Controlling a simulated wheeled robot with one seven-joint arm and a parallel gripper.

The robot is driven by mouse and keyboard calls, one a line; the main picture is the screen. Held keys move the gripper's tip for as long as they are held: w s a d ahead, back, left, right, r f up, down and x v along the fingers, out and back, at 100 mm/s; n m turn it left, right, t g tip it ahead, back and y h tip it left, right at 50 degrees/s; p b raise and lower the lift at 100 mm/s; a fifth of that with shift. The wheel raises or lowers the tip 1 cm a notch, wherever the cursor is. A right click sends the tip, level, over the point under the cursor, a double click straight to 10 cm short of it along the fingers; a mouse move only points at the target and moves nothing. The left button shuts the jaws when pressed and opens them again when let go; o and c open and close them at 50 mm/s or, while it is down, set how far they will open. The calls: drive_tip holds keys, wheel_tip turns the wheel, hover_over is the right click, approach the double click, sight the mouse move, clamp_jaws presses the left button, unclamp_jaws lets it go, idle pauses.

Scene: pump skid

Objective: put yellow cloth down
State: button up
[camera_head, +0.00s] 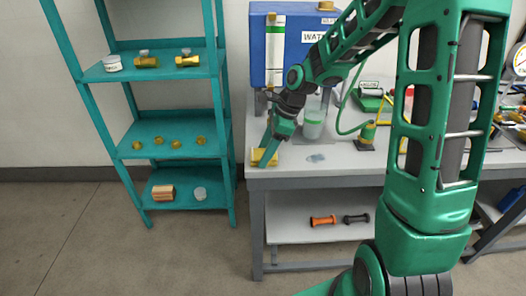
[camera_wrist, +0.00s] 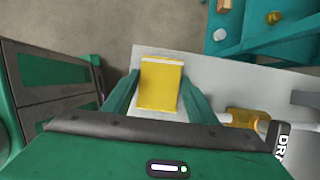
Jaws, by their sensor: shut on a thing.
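The yellow cloth (camera_wrist: 160,84) is a flat yellow rectangle with a pale stripe near its far edge. In the wrist view it sits between the two green fingers of my gripper (camera_wrist: 158,95), which is shut on it. In the head view the cloth (camera_head: 264,156) is at the left front corner of the grey bench (camera_head: 335,172), with my gripper (camera_head: 268,150) reaching down to it from the upper right. The cloth is at or just above the bench top; I cannot tell whether it touches.
A teal shelf (camera_head: 172,132) with brass fittings stands close left of the bench. A small bluish puddle (camera_head: 316,158) lies right of the cloth.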

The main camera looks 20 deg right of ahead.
drive_tip(key=o, duration=1.1)
drive_tip(key=v, duration=1.2)
drive_tip(key=s+d+n+h, duration=0.1)
drive_tip(key=s+d+n, duration=0.3)
drive_tip(key=s, duration=0.6)
drive_tip(key=s+d+f+n+g+h, duration=0.1)
drive_tip(key=s+d+n, duration=0.3)
drive_tip(key=s, duration=0.6)
drive_tip(key=s+d+f+n+h, duration=0.1)
drive_tip(key=s+d+n+h, duration=0.1)
drive_tip(key=s+d+n, duration=0.2)
drive_tip(key=s+n, duration=0.3)
drive_tip(key=s, duration=0.3)
drive_tip(key=shift+d+f+g, duration=0.2)
drive_tip(key=shift+d+g, duration=0.1)
